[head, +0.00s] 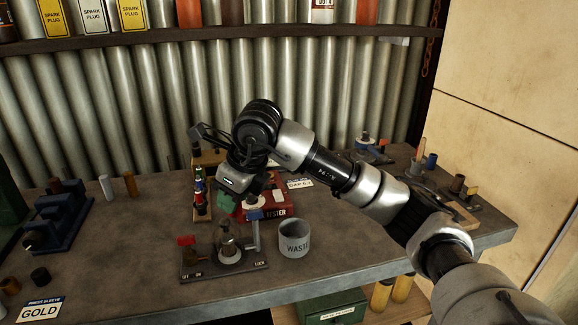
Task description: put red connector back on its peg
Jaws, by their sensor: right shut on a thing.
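My right gripper (246,187) reaches in from the right and points down over the middle of the bench. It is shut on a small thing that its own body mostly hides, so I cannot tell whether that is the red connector. A green piece (225,201) shows just below the gripper. A rack (202,213) of small coloured pieces, some red, stands just left of the gripper; its pegs are too small to tell apart. A red block (186,240) stands upright on the left end of a dark fixture plate (204,275). My left gripper is not in view.
A red tester (279,211) lies behind the fixture. A grey waste cup (295,239) stands to its right. A blue stepped block (58,217) is at the left, and small parts (457,184) are at the right. Bare bench (130,245) lies left of the fixture.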

